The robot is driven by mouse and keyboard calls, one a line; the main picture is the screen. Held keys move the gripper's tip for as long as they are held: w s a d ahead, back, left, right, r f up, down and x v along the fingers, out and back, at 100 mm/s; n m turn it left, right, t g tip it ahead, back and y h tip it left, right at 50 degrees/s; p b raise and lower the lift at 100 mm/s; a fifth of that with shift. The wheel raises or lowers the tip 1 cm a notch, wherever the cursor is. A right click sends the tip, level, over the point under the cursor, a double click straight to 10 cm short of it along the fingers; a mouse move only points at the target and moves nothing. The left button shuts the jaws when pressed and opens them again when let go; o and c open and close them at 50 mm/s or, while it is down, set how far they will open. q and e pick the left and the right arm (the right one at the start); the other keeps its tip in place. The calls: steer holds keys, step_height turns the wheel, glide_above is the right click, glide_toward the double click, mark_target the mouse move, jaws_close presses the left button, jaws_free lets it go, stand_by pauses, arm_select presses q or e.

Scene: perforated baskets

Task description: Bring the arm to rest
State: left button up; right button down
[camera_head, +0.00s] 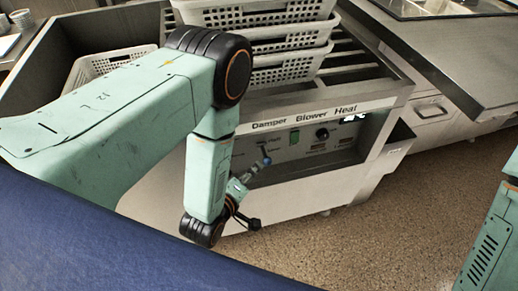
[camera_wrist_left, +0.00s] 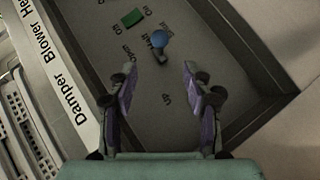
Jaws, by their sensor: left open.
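My left arm reaches in from the left in the head view and bends down in front of a machine's control panel. My left gripper (camera_head: 245,195) is small there and partly hidden by my wrist. In the left wrist view my left gripper (camera_wrist_left: 160,88) is open, with nothing between its two fingers. A toggle lever with a blue ball tip (camera_wrist_left: 160,40) stands on the panel just beyond the fingertips, apart from them. The blue tip also shows in the head view (camera_head: 266,161). My right gripper is out of view.
The control panel (camera_head: 350,150) carries a green switch (camera_head: 294,137) and a black knob (camera_head: 322,134). Stacked perforated baskets (camera_head: 290,72) stand on the machine, with another basket (camera_head: 105,62) to their left. The speckled floor (camera_head: 390,225) at right is clear.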

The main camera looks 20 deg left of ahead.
arm_select(q)
steer(key=s+a+f+m+g+y, duration=0.1)
steer(key=s+a+f+m+g, duration=0.1)
steer(key=s+f+m+g, duration=0.7)
steer(key=s+a+r+m+g, duration=0.1)
steer(key=s+r+g, duration=0.1)
steer(key=s, duration=0.7)
steer(key=s+a+r+m+g, duration=0.1)
steer(key=s+r, duration=0.3)
steer(key=s, duration=0.5)
steer(key=shift+a+r+g+y, duration=0.15)
steer(key=shift+a+g+y, duration=0.15)
steer(key=shift+a+g, duration=0.35)
